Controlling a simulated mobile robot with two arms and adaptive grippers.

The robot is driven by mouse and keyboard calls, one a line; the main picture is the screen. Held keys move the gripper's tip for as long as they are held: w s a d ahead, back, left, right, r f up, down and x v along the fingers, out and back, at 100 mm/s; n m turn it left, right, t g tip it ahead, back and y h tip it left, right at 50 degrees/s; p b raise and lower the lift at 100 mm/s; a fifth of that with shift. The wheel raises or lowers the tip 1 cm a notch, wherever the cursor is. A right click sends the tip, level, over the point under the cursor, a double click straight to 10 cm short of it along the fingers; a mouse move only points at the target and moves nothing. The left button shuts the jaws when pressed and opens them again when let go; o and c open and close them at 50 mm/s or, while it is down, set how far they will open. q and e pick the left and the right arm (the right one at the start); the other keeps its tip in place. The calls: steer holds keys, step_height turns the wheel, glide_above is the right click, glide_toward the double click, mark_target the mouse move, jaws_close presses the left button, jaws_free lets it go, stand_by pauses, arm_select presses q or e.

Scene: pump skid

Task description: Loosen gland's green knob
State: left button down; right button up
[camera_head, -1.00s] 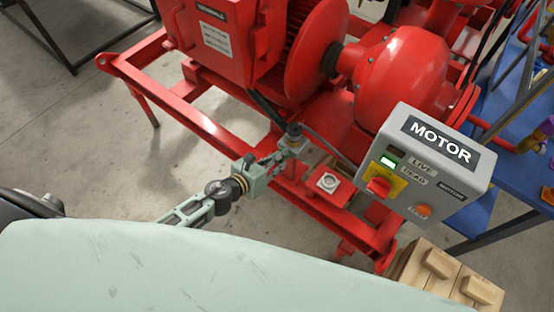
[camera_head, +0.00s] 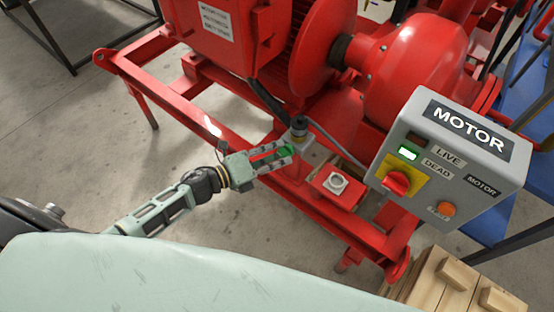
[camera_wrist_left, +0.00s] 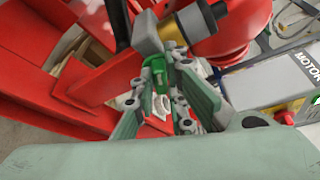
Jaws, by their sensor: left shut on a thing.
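The green knob (camera_wrist_left: 156,72) sits between the fingers of my left gripper in the left wrist view, just under a grey block with a brass and dark fitting (camera_wrist_left: 174,28). In the head view, green shows between the fingers of my left gripper (camera_head: 287,151), which is shut on the knob. The arm reaches in from the left, and the gripper lies just below the small grey and dark gland fitting (camera_head: 299,130). The fingers hide part of the knob. My right gripper is not in view.
The red skid frame (camera_head: 240,148) surrounds the work spot, with the red motor (camera_head: 240,30) behind it. The grey MOTOR box (camera_head: 460,130), its green lamp lit beside DEAD, stands at right. Wooden blocks (camera_head: 445,280) lie below it.

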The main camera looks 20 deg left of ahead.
arm_select(q)
steer(key=n+b, duration=0.1)
steer(key=n+h+b, duration=0.1)
steer(key=shift+d+f+n+t+b, duration=0.1)
steer(key=shift+f+n+t+b, duration=0.2)
steer(key=shift+n+t, duration=0.1)
steer(key=shift+r+n+h+b, duration=0.1)
steer(key=shift+n+h+b, duration=0.4)
steer(key=shift+n+b, duration=0.25)
steer(key=c, duration=1.8)
jaws_free()
steer(key=shift+w+d, duration=0.1)
steer(key=shift+o, duration=0.2)
steer(key=shift+s+a, duration=0.25)
steer(key=shift+a, duration=0.05)
steer(key=v, duration=1.1)
steer(key=shift+s, duration=0.2)
